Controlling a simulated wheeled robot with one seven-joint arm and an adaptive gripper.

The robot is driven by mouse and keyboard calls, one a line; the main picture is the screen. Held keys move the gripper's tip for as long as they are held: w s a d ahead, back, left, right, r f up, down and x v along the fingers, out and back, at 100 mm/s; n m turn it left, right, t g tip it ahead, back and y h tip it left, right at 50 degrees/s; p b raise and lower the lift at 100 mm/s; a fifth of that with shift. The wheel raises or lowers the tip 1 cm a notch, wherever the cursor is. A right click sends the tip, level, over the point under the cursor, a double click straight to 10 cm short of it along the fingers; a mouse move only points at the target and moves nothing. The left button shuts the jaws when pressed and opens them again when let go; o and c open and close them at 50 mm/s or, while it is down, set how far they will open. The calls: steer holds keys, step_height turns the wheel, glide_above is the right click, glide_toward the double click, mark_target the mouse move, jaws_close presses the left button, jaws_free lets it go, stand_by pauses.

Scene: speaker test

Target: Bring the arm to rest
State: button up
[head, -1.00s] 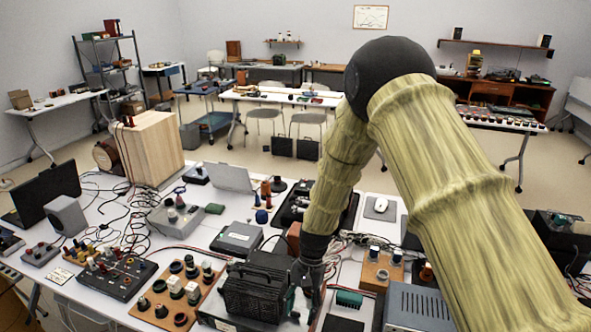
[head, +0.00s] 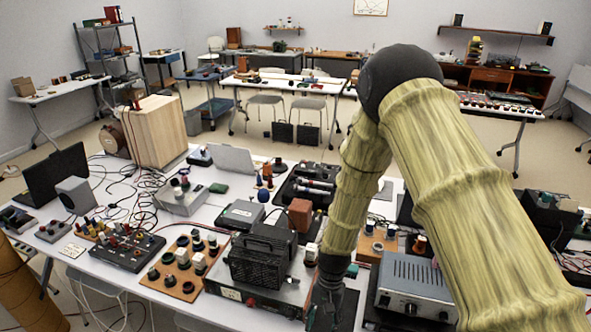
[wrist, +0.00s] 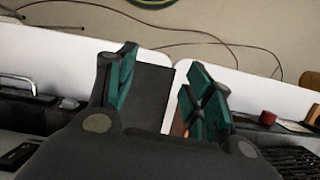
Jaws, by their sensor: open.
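My arm, covered in a bamboo-like pattern, reaches in from the right of the head view and bends down over the front of the white table. My gripper (head: 325,312) hangs at the table's front edge, between a black-and-grey device and a grey metal box. In the wrist view my gripper (wrist: 160,85) has its two green-padded fingers apart with nothing between them. Behind the fingers are the white table edge and the beige floor.
The white table (head: 120,200) is crowded with a wooden speaker box (head: 155,132), a laptop (head: 55,175), a black vented device (head: 262,262), a grey metal box (head: 410,285), a plug board (head: 183,268) and loose cables. Open floor lies beyond the table.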

steer(key=s+d+f+n+t, duration=0.1)
steer(key=s+d+f, duration=0.3)
steer(key=s, duration=0.5)
steer(key=s+d+f+n+t+h, duration=0.1)
steer(key=s+d+f+n, duration=0.1)
steer(key=s+d, duration=0.6)
steer(key=s+d+f+n+t, duration=0.1)
steer(key=s+d+f, duration=0.25)
steer(key=s, duration=0.75)
step_height(320, 180, down, 10)
steer(key=b, duration=0.9)
steer(key=shift+s+a+r, duration=0.15)
steer(key=shift+a+r, duration=0.05)
